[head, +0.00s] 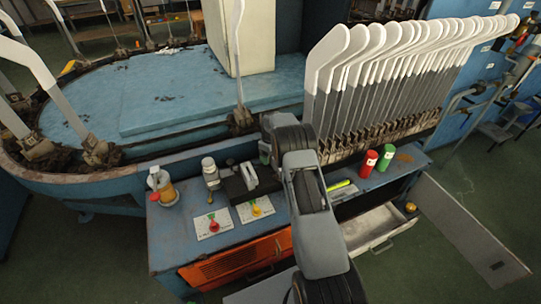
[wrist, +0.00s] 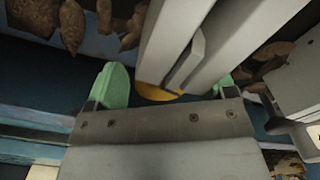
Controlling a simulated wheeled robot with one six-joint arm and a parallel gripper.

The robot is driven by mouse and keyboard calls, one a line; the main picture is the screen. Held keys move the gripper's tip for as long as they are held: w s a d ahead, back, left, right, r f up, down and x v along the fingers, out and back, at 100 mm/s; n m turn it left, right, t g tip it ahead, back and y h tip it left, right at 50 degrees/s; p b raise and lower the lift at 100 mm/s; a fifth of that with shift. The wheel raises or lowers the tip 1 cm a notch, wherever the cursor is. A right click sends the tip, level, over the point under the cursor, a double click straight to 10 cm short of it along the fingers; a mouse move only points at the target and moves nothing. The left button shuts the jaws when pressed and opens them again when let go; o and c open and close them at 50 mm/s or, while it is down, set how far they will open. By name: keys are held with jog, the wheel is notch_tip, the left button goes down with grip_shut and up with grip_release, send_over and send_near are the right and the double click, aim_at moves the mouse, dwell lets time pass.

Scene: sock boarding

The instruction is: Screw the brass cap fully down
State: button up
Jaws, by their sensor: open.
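A brass-yellow round piece (wrist: 160,94), which looks like the brass cap, shows between my fingers in the wrist view. Pale grey bars cover its upper part, so its seating and thread are hidden. My gripper (wrist: 168,86) is open, with one green finger on each side of this piece; I cannot tell whether either touches it. In the head view a green finger (head: 264,150) shows beside my dark wrist, at the back of the blue bench (head: 180,248). My arm hides the spot in front of it there. A small brass ball-like piece (head: 410,207) sits by the open drawer.
Bottles (head: 160,186) and a dark block with a grey lever (head: 249,176) stand left of my arm. Two white cards (head: 210,223) lie on the bench. Red (head: 368,163) and green (head: 386,158) cylinders stand to the right. Upright white-topped boards (head: 400,60) rise close behind.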

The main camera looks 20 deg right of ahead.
jog(key=shift+c, duration=0.3)
jog(key=c, duration=0.9)
jog(key=shift+o, duration=0.2)
jog(key=shift+m, duration=0.3)
jog(key=m, duration=0.4)
jog(key=shift+a, duration=0.1)
jog(key=shift+a+m, duration=0.1)
jog(key=shift+m, duration=2)
jog(key=o, duration=0.9)
